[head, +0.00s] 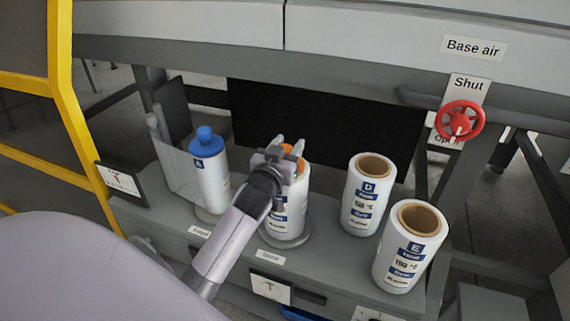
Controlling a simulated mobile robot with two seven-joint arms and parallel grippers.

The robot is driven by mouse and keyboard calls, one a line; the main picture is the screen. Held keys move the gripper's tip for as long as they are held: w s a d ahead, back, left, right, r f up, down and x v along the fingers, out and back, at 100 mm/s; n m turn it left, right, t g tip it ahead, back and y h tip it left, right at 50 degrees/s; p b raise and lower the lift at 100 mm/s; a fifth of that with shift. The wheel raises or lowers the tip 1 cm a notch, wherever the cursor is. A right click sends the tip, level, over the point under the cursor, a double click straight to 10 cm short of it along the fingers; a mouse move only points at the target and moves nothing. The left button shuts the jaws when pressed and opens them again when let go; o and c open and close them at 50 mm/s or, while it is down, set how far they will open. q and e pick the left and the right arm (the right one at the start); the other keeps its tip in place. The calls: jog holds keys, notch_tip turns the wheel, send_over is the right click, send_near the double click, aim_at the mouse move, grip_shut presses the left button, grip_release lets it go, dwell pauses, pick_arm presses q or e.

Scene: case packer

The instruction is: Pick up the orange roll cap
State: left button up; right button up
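The orange roll cap (300,164) is on top of the middle white roll (300,196) in the head view. My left gripper (289,145) is over this roll, with its fingers spread apart and bits of orange showing between and beside them. The gripper body and wrist hide most of the cap and part of the roll's label. I cannot tell whether the fingers grip the cap or only stand around it. My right gripper is not in view.
A white roll with a blue cap (205,137) stands at the left. Uncapped rolls marked D (367,200) and E (407,260) stand at the right on the grey shelf (334,252). A red valve wheel (461,121) and yellow frame (75,130) flank the area.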

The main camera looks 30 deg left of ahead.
pick_arm(q)
jog(key=c, duration=0.5)
jog(key=shift+r, duration=0.1)
jog(key=shift+c, duration=0.2)
